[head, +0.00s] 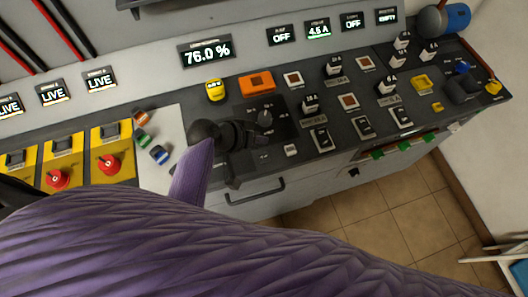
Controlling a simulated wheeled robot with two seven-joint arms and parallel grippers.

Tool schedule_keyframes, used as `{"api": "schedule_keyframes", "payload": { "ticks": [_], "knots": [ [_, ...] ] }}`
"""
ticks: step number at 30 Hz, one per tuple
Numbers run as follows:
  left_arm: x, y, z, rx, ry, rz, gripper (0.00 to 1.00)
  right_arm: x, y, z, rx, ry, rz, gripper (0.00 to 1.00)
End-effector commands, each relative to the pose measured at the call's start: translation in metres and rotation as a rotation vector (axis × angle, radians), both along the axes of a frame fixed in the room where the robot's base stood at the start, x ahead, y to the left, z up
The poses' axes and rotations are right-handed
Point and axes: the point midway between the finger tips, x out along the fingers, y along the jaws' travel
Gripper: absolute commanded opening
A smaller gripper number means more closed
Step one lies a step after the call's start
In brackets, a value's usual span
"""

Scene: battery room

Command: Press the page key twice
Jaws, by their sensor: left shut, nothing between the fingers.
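My left gripper (258,139) is shut and empty, low over the grey control desk, beside a dark panel with a round knob (265,117). My purple sleeve fills the foreground and hides the desk's near left part. I cannot tell for certain which control is the page key; its label is not readable. A small pale square key (291,150) lies just right of the gripper, apart from it. A display reading 76.0 % (206,52) stands behind the desk. My right gripper is not in view.
Two red stop buttons (109,164) on yellow plates are at left, with small coloured tags (159,155) nearby. Several white-topped switches (386,86) crowd the right. An orange block (257,83) and yellow piece (215,90) lie behind the gripper. A drawer handle (256,192) is below.

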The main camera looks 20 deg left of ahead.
Motion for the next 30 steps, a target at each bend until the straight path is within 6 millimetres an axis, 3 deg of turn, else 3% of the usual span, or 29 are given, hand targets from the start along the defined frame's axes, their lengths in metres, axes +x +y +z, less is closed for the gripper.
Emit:
{"api": "schedule_keyframes", "payload": {
  "ticks": [4, 17, 30],
  "knots": [
    [0.010, -0.003, 0.000, -0.040, -0.016, 0.018, 0.00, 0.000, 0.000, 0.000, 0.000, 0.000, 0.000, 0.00],
    [0.009, -0.003, -0.007, -0.038, -0.015, 0.019, 0.00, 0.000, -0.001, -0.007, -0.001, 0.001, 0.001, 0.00],
    [0.008, -0.003, -0.064, -0.036, -0.015, 0.020, 0.00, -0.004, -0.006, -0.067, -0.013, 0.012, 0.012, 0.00]
  ]
}}
